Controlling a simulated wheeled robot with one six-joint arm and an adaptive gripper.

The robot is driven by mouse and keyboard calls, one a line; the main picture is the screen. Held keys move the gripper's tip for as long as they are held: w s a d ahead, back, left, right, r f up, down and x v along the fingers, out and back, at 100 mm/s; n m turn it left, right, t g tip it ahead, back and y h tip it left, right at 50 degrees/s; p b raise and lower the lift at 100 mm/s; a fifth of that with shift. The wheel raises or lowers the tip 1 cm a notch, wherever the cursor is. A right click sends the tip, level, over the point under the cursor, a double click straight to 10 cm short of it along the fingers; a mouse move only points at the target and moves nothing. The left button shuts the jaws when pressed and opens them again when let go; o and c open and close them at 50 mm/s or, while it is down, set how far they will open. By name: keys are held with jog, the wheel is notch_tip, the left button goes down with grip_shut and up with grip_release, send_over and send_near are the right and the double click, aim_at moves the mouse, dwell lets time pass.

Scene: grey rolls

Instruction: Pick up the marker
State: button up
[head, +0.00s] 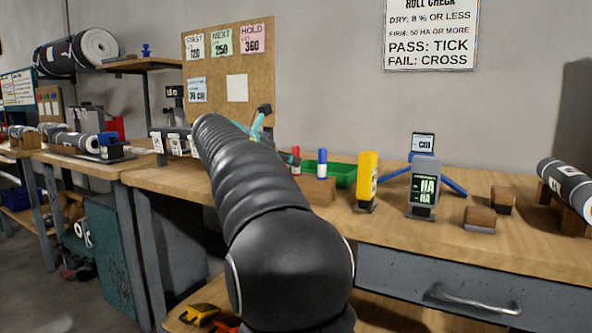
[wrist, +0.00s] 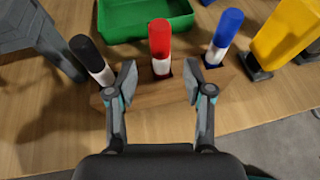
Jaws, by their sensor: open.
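Several markers stand in a wooden block (wrist: 150,118) in the wrist view: a black-capped marker (wrist: 90,58) tilted at the left, a red-capped marker (wrist: 160,45) in the middle, and a blue-capped marker (wrist: 222,38) at the right. My gripper (wrist: 160,82) is open and empty. Its fingertips lie to the left and right of the red marker's lower white part in the picture; I see no contact. In the head view, the red marker (head: 296,157) and the blue marker (head: 322,163) show right of my arm. My arm hides the black marker there.
A green tray (wrist: 120,30) lies behind the markers. A yellow device (head: 368,178) stands right of the block, then a grey hardness meter (head: 424,187). Wooden blocks (head: 480,218) and a grey roll (head: 568,188) sit farther right. A grey object (wrist: 40,35) stands at left.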

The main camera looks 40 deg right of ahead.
jog(key=x, duration=0.4)
jog(key=shift+d+b, duration=0.35)
jog(key=shift+d, duration=0.1)
grip_shut()
notch_tip(320, 180, up, 10)
jog(key=p, duration=0.4)
